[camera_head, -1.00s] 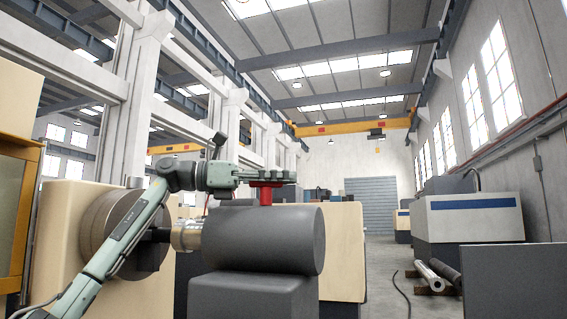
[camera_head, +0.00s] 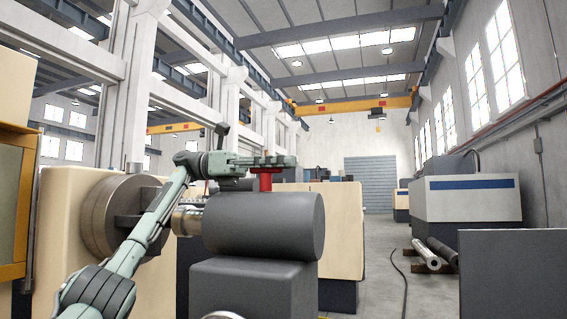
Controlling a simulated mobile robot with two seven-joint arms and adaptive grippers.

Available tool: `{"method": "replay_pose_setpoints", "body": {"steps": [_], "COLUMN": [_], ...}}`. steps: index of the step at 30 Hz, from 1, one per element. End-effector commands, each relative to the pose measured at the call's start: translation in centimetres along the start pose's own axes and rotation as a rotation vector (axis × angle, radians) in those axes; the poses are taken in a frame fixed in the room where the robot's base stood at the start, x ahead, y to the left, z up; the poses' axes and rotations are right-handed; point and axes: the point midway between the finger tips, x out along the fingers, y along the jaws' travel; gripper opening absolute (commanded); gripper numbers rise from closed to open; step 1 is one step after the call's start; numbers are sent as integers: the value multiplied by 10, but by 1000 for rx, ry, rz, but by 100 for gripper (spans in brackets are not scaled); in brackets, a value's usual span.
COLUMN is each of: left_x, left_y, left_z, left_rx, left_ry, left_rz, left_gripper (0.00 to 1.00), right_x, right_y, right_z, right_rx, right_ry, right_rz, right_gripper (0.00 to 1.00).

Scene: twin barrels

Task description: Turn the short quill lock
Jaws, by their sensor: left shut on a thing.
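The red quill lock (camera_head: 265,182) stands upright on top of the dark grey barrel (camera_head: 262,226) of the tailstock. My left gripper (camera_head: 276,161) lies level across the top of the red lock and is shut on it. The fingers hide the upper end of the lock. My left arm comes up from the lower left, passing in front of the chuck.
A large round chuck (camera_head: 112,214) on a cream headstock is at the left, with a pale quill (camera_head: 187,220) between it and the barrel. A white and blue machine (camera_head: 470,210) stands at the right. The aisle floor is clear except for metal bars (camera_head: 434,254) and a cable.

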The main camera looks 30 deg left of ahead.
Motion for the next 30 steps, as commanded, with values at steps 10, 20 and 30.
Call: {"method": "replay_pose_setpoints", "body": {"steps": [10, 20, 30], "left_x": [1, 0, -39], "left_y": [0, 0, 0], "left_z": [-2, -1, 1], "left_rx": [-2, -1, -2], "left_ry": [6, 3, -1], "left_rz": [-3, -1, 2], "left_gripper": [24, 34, 34], "right_x": [0, 0, 0], "right_y": [0, 0, 0], "right_z": [0, 0, 1], "right_rx": [0, 0, 0], "right_ry": [0, -2, -2], "right_rz": [0, 0, 0], "right_gripper": [40, 40, 40]}}
